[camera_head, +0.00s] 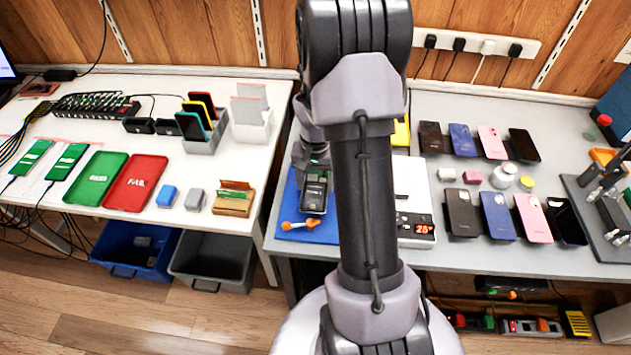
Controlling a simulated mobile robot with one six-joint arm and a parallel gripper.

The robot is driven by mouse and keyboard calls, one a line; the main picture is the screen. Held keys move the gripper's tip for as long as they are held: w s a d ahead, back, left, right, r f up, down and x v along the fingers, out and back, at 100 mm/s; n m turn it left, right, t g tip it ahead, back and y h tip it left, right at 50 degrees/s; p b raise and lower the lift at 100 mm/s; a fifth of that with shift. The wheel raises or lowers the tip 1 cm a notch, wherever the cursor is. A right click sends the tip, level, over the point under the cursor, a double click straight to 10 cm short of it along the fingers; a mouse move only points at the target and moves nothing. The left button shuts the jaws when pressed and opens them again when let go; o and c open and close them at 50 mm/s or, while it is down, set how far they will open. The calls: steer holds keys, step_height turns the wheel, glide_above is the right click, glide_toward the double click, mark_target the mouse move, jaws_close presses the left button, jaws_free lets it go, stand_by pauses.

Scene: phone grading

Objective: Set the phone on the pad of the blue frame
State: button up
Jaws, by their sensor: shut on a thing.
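My gripper (313,163) is over the left end of the grey bench, partly hidden by my arm. It is shut on a dark slab that looks like a phone (315,192), which shows just below the fingers, over a blue mat (290,212). I cannot tell whether the phone touches the mat. A blue body with a red knob (617,108) stands at the right edge, cut off by the picture; it may be the blue frame. Its pad cannot be made out.
Several phones (495,215) lie in two rows on the bench's right half, with small jars (503,175) between. A scale with a red display (416,228) stands right of my arm. An orange-handled tool (300,225) lies on the mat. A dark fixture (605,210) stands far right.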

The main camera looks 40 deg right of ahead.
steer(key=o, duration=1.5)
steer(key=shift+o, duration=0.3)
steer(key=shift+o, duration=1)
steer(key=shift+r, duration=0.15)
step_height(320, 180, up, 8)
steer(key=p, duration=0.6)
